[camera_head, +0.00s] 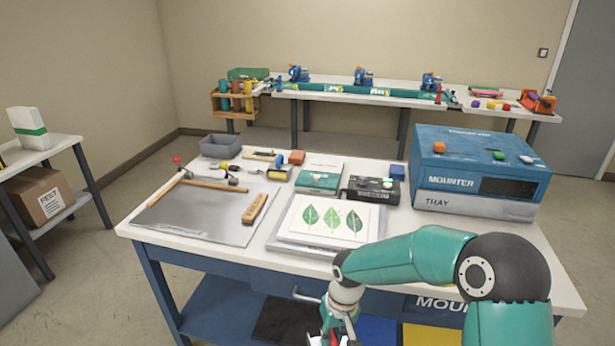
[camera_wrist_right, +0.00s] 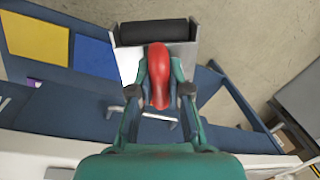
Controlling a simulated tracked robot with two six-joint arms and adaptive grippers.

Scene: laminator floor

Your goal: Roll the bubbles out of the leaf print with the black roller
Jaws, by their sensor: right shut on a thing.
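The leaf print (camera_head: 331,241) is a white sheet with three green leaves. It lies on a grey board near the front edge of the table. My right gripper (camera_wrist_right: 159,84) is shut on the red handle of the black roller (camera_wrist_right: 154,32). The roller's dark cylinder lies beyond the fingertips in the right wrist view. In the head view, my right gripper (camera_head: 335,335) is at the bottom edge, in front of the table and apart from the print. Only a bit of red handle shows there. My left gripper is not in view.
A grey mat (camera_head: 190,218) with a wooden-handled tool and a brush lies left of the print. A blue mounter machine (camera_head: 475,172) stands on the right. Small boxes and a grey bin (camera_head: 221,146) are behind. A drawer handle (camera_head: 306,295) protrudes at the table's front.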

